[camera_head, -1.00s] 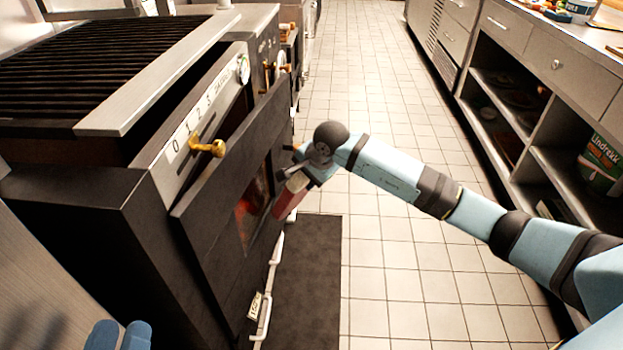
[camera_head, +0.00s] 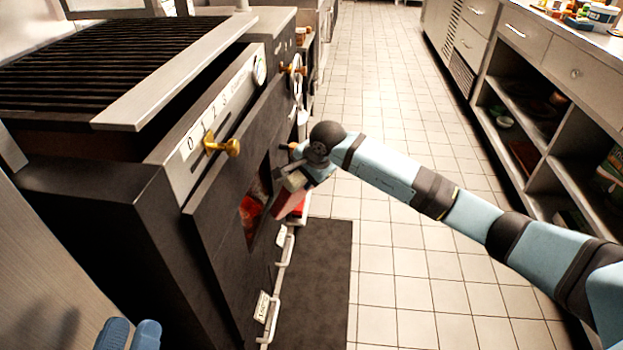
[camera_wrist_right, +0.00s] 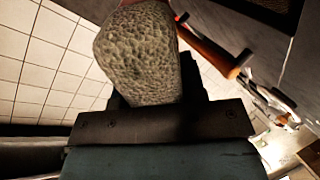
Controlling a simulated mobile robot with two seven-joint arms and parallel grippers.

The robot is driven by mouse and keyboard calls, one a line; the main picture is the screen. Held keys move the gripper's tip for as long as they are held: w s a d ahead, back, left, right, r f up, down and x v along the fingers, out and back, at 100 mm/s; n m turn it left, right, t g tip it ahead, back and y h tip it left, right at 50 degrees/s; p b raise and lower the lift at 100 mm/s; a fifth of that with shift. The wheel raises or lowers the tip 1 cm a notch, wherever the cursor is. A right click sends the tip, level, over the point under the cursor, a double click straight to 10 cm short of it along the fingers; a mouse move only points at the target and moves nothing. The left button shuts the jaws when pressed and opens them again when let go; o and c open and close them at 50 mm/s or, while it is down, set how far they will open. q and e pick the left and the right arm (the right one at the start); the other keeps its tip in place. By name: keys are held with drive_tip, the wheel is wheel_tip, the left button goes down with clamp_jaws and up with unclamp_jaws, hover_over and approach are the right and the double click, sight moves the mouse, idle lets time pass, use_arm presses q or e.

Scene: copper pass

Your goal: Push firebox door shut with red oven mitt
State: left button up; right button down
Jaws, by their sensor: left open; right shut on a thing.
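The firebox door (camera_head: 215,232) is a dark panel on the black oven's front, with a window glowing orange. Its top edge is close to the oven's front strip; I cannot tell whether it is fully shut. My right gripper (camera_head: 300,176) is at the door's right side, shut on the red oven mitt (camera_head: 288,202). The mitt is at or very near the door face; contact is hidden. In the right wrist view the mitt's grey quilted part (camera_wrist_right: 138,52) fills the jaws, with a little red at the top. My left gripper (camera_head: 128,334) is open and empty at the bottom left.
A dark mat (camera_head: 318,285) lies on the tiled floor. The aisle is clear; a steel counter with open shelves (camera_head: 535,120) stands right.

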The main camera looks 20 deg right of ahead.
drive_tip(key=shift+w+a, duration=0.15)
drive_tip(key=shift+a, duration=0.05)
drive_tip(key=s+d, duration=0.4)
drive_tip(key=d, duration=0.2)
drive_tip(key=shift+p, duration=0.45)
